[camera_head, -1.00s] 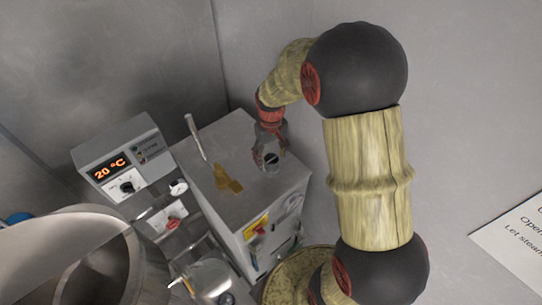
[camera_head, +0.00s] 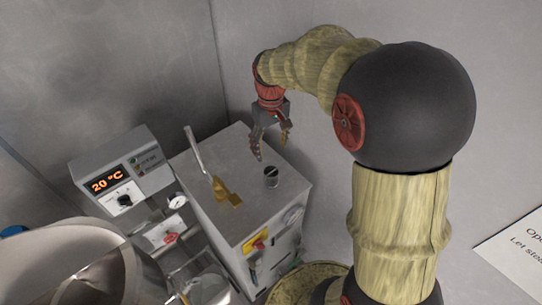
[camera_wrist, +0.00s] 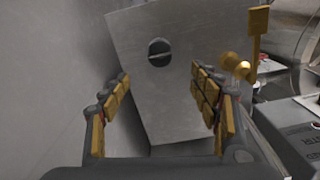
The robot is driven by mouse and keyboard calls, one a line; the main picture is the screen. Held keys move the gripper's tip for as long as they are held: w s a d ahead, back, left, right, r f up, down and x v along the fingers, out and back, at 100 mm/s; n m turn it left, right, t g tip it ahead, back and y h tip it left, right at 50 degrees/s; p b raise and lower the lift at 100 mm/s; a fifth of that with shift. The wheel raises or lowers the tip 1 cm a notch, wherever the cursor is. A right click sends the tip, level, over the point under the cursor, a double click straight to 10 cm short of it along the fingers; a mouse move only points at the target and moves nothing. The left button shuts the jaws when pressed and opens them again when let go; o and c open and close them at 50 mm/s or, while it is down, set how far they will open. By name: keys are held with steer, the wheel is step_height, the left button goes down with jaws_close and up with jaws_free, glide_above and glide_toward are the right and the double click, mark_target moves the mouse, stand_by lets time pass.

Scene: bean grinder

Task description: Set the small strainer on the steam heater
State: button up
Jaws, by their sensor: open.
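A small dark round cup-like piece, which looks like the small strainer (camera_head: 272,178), sits upright at the top of the grey metal cabinet, apparently the steam heater (camera_head: 245,215). I cannot tell how deep it sits in the top. In the wrist view the strainer (camera_wrist: 159,53) shows as a dark circle beyond my fingers, on the pale cabinet top (camera_wrist: 185,105). My gripper (camera_head: 270,148) is open and empty, above and behind the strainer and apart from it. In the wrist view its two fingers (camera_wrist: 160,78) stand wide apart.
A control box reading 20 °C (camera_head: 105,183) stands to the left. A large metal vessel (camera_head: 100,245) is at front left. Walls close in behind.

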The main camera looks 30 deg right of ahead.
steer(key=s+a+r+t, duration=0.2)
steer(key=s+a+r, duration=0.3)
steer(key=s, duration=0.4)
steer(key=s+a+r+t, duration=0.3)
steer(key=s+a+r, duration=0.2)
steer(key=s, duration=0.5)
steer(key=shift+s+r+t, duration=0.15)
steer(key=shift+r+t, duration=0.15)
steer(key=shift+r, duration=0.65)
steer(key=shift+f, duration=0.1)
step_height(320, 180, down, 26)
steer(key=b, duration=2.6)
